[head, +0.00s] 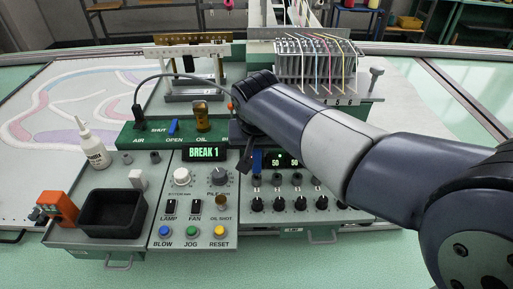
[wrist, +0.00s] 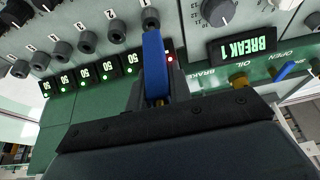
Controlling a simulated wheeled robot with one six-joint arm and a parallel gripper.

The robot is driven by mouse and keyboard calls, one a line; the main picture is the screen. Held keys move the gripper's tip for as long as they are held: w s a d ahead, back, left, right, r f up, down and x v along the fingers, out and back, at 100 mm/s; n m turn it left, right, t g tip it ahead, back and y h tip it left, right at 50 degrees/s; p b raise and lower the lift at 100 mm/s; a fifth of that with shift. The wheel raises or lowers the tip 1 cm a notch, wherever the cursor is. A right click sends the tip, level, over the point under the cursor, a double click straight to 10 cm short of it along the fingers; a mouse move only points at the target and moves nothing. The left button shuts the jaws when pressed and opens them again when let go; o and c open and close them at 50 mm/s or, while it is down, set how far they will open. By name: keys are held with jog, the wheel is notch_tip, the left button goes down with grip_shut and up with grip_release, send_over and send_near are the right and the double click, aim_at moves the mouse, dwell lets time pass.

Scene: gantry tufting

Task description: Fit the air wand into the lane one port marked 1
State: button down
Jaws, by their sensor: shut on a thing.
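My gripper (wrist: 157,103) is shut on the blue air wand (wrist: 154,62), which also shows just below the gripper in the head view (head: 257,162). The far end of the wand lines up with the lane one port (wrist: 150,20), at the end of the port row beside the printed 1. The wand's end meets or covers that port; I cannot tell whether it is seated. Dark hardware and my wrist hide the wand's rear part. In the head view the gripper is over the panel, right of the BREAK 1 display (head: 204,152).
Several other ports, such as port 2 (wrist: 116,32), line up beside port 1, along green 50 displays (wrist: 107,70). A dark hose (head: 170,75) arcs from the AIR fitting toward my wrist. A black bin (head: 112,232), a white bottle (head: 94,148) and an orange tool (head: 62,208) stand left.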

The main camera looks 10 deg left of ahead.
jog(key=shift+f+b, duration=0.95)
jog(key=shift+f, duration=0.25)
dwell(0.3)
jog(key=c, duration=1.2)
grip_release()
jog(key=shift+r, duration=0.15)
jog(key=v, duration=1)
jog(key=shift+s+r, duration=0.2)
jog(key=shift+r, duration=0.1)
jog(key=x, duration=1)
jog(key=shift+w+f, duration=0.15)
jog(key=shift+f, duration=0.2)
jog(key=shift+r+p, duration=0.25)
jog(key=shift+p, duration=0.05)
